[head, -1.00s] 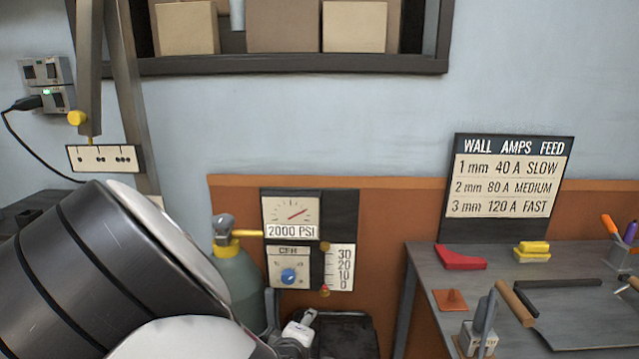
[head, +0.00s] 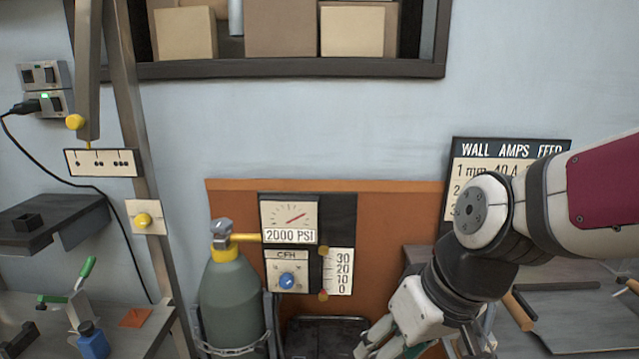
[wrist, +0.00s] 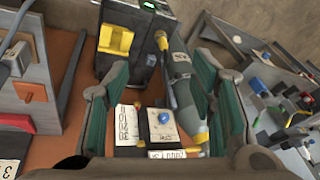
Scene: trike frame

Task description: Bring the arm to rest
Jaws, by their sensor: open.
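My gripper (head: 375,350) is at the lower middle right of the head view, at the end of my white and dark arm, in front of the bench on the right. Its fingertips are cut off by the lower edge there. In the wrist view my gripper (wrist: 163,90) shows two green-padded fingers spread well apart with nothing held between them. Beyond the gap are the regulator panel with a blue knob (wrist: 164,118) and a grey-green gas cylinder (wrist: 188,95). The cylinder also shows in the head view (head: 232,300), left of my gripper and apart from it.
The right bench (head: 570,305) is partly hidden by my arm, as is the amps sign (head: 490,150). A left bench (head: 130,335) holds a green-handled tool (head: 82,275) and a blue item (head: 92,340). A dark shelf with boxes (head: 290,68) hangs above. The wall between is clear.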

